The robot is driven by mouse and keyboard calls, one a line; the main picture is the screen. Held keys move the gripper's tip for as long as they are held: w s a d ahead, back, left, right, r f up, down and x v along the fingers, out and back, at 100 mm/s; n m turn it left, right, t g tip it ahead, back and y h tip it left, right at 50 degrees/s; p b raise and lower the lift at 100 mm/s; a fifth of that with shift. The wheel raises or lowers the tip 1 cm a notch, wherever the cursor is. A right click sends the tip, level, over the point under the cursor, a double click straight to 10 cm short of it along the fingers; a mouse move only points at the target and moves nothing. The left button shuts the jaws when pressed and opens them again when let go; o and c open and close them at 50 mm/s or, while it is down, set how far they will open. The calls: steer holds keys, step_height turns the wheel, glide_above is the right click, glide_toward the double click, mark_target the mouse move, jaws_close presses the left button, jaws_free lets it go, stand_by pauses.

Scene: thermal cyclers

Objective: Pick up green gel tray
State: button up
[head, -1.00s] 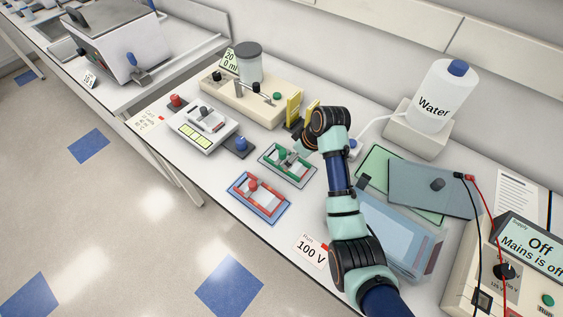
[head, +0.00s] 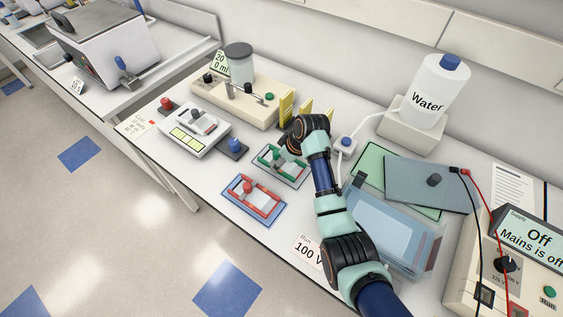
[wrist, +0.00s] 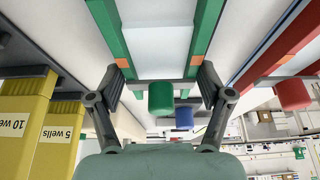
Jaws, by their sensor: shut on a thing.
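The green gel tray (head: 279,167) lies on the bench beside the red tray, with green rails and a pale middle. In the wrist view its two green rails (wrist: 120,45) run away from me, with a green knob (wrist: 160,97) in front. My gripper (head: 287,150) is at the tray's far side in the head view. My wrist partly hides the contact in the head view. I cannot tell whether the tray is off the bench.
The red tray (head: 253,201) lies close in front. Yellow combs (head: 287,107) stand close behind my gripper. A balance (head: 196,131) and blue knob (head: 235,147) are to the left. A clear gel tank (head: 391,232) and its lid (head: 433,183) are on the right.

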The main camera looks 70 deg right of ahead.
steer(key=shift+c, duration=0.8)
step_height(320, 180, up, 20)
steer(key=p, duration=0.3)
steer(key=shift+s+r+p, duration=0.1)
steer(key=shift+p, duration=0.25)
